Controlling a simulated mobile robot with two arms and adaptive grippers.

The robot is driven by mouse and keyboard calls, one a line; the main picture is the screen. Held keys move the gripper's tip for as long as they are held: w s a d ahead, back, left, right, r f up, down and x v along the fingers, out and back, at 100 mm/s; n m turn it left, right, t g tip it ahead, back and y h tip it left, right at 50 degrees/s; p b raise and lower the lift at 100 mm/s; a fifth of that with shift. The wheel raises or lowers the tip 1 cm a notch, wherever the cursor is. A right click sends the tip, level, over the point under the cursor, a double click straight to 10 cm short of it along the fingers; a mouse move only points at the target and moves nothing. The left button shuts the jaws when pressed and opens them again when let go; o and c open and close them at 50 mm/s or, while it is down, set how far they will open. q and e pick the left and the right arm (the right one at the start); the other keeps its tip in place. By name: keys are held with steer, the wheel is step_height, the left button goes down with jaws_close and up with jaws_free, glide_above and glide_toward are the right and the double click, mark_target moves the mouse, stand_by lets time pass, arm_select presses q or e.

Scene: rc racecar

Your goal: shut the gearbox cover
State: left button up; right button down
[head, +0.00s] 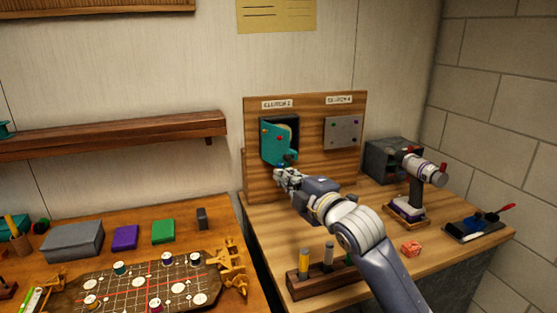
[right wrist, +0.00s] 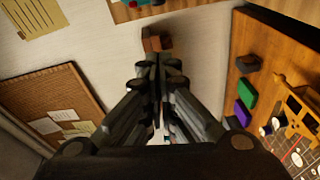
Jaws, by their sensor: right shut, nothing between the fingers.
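A teal cover (head: 276,143), most likely the gearbox cover, sits on the left box of the upright wooden panel (head: 313,172). It stands ajar, with the dark box opening (head: 294,130) showing along its right and top edges. Small coloured knobs are on its face. My right gripper (head: 281,172) is just below the cover's lower edge in the head view; I cannot tell whether they touch. In the right wrist view the right gripper (right wrist: 158,85) has its fingers together and empty; the cover is not recognisable there. My left gripper is not in view.
A grey plate with coloured knobs (head: 343,133) is on the panel's right side. A dark grey box (head: 391,158) and a drill-like tool on a stand (head: 416,190) are to the right. A wooden tool rack (head: 308,283) is in front. A wall shelf (head: 110,136) is at left.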

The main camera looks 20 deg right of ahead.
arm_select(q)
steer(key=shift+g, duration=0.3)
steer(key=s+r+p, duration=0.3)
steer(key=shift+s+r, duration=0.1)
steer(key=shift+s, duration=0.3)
arm_select(e)
steer(key=w+d+f, duration=0.1)
steer(key=w, duration=0.9)
steer(key=shift+d, duration=0.35)
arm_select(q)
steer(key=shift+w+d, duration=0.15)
arm_select(e)
steer(key=shift+w+d, duration=0.1)
steer(key=shift+d, duration=0.05)
